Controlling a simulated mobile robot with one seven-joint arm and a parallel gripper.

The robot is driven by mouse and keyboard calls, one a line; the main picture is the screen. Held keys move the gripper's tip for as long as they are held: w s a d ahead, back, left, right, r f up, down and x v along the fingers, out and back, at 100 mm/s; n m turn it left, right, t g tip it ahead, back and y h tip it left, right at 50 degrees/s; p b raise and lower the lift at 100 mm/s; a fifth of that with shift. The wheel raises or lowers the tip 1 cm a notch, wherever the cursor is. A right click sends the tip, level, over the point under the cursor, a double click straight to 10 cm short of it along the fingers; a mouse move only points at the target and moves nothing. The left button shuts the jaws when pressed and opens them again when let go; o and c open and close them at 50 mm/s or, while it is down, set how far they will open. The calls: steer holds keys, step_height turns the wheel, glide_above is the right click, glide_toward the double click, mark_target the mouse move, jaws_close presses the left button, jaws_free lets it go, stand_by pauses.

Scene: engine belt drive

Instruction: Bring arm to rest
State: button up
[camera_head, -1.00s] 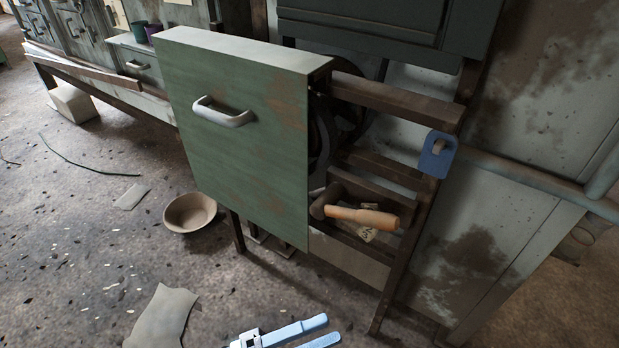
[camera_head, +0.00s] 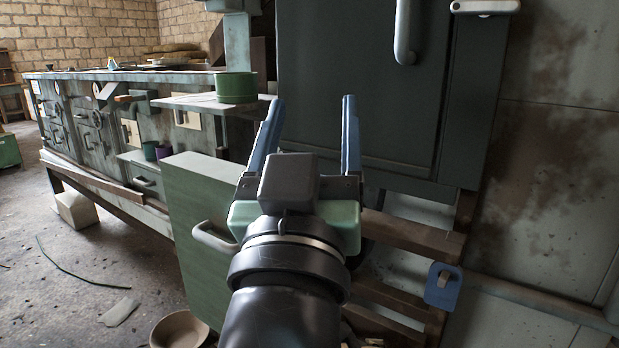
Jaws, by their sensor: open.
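My gripper (camera_head: 307,125) is in the middle of the head view, raised in front of the dark cabinet. Its two blue fingers point up and stand wide apart, with nothing between them. My dark arm runs down from it to the bottom edge. It hides part of the green panel (camera_head: 205,190) with the pale handle (camera_head: 213,241) and most of the wooden frame (camera_head: 415,236) behind. The panel stands to the left of my gripper, pulled out from the frame.
A dark cabinet (camera_head: 365,60) with a grey handle stands behind my gripper. A green pot (camera_head: 236,87) sits on a shelf to the left. A blue tag (camera_head: 443,286) hangs on the frame. A bowl (camera_head: 180,330) lies on the floor. Floor at left is mostly open.

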steer(key=s+r+t+y, duration=0.2)
steer(key=s+r+t, duration=0.3)
steer(key=s+r, duration=0.45)
step_height(320, 180, up, 34)
steer(key=p, duration=3.4)
steer(key=shift+w+a+f+g, duration=0.15)
steer(key=shift+w+f+g, duration=0.1)
steer(key=shift+g, duration=0.15)
